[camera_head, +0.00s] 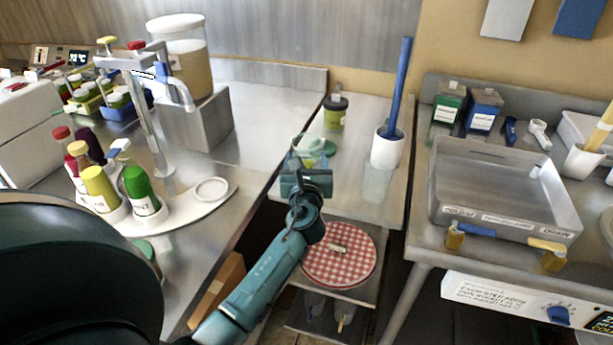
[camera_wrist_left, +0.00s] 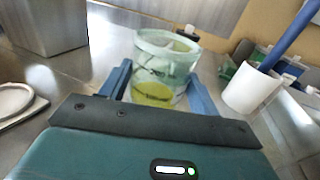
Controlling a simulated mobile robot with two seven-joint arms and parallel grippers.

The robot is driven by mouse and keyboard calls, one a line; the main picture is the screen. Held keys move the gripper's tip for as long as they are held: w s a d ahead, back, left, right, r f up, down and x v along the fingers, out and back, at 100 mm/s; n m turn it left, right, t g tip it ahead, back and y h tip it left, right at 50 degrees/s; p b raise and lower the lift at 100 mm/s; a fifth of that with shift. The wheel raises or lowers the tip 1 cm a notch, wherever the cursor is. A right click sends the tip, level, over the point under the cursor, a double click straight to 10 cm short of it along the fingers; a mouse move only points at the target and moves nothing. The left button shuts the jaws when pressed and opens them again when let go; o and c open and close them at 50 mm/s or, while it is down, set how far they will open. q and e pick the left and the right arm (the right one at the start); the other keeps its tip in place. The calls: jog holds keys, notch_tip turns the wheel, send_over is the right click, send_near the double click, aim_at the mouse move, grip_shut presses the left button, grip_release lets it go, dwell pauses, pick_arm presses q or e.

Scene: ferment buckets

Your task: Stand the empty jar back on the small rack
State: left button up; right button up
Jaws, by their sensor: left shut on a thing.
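My left gripper (camera_head: 306,183) reaches over the narrow middle table and is shut on a clear greenish jar (camera_head: 316,143). In the left wrist view the jar (camera_wrist_left: 167,62) stands upright between the two blue fingers (camera_wrist_left: 160,88), its rim open. Yellow-green shows low in the jar; I cannot tell if it is contents or something behind. The gripper hides its lower part in the head view, and I cannot tell if it touches the table. A small blue rack (camera_head: 120,113) with small lidded jars stands at the back left; I cannot tell if it is the task's rack. My right gripper is not in view.
A white pot (camera_head: 387,150) with a blue stick stands right of the jar. A dark-lidded jar (camera_head: 335,112) stands behind it. A white bottle holder (camera_head: 205,203), a tap (camera_head: 150,125) and a steel block (camera_head: 195,120) occupy the left counter. A steel tray (camera_head: 500,190) lies right.

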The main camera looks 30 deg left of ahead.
pick_arm(q)
notch_tip(320, 180, down, 3)
jog(key=shift+r+b, duration=0.1)
jog(key=shift+b, duration=0.4)
jog(key=shift+f, duration=0.35)
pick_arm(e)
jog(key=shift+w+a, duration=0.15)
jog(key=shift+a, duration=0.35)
pick_arm(q)
jog(key=shift+f, duration=0.2)
jog(key=o, duration=1.2)
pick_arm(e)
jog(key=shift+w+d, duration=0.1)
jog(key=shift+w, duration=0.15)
pick_arm(q)
jog(key=shift+o, duration=0.2)
jog(key=shift+r, duration=0.1)
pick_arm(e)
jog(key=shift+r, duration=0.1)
